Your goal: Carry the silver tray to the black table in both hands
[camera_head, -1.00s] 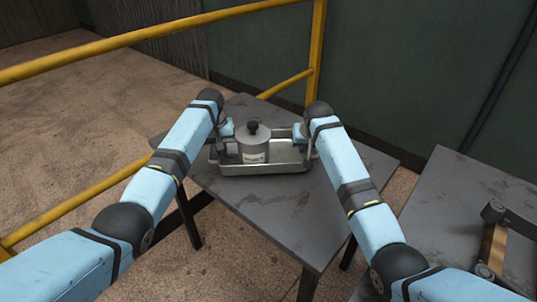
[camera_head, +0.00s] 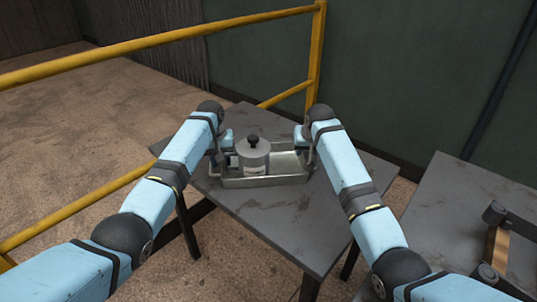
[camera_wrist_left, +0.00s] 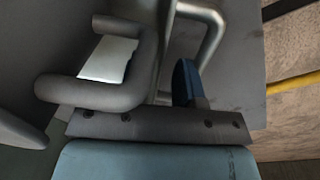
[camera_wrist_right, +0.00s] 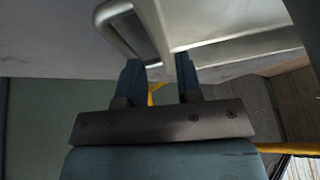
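The silver tray (camera_head: 285,172) rests on a dark grey table (camera_head: 275,215) in the head view, with a lidded grey canister (camera_head: 254,160) standing in it. My left gripper (camera_head: 222,143) is at the tray's left end. In the left wrist view one blue finger (camera_wrist_left: 187,82) shows beside the tray's tubular handle (camera_wrist_left: 211,38); a thicker grey loop, apparently the canister's handle, hides the other. My right gripper (camera_head: 302,138) is at the tray's right end. In the right wrist view its fingers (camera_wrist_right: 158,78) stand apart near the tray's handle (camera_wrist_right: 116,28), which is partly hidden.
A second grey table (camera_head: 450,215) stands at the right, with a dark frame and a wooden bar (camera_head: 496,248) on it. A yellow railing (camera_head: 150,42) runs along the left and behind the tray's table. The table in front of the tray is clear.

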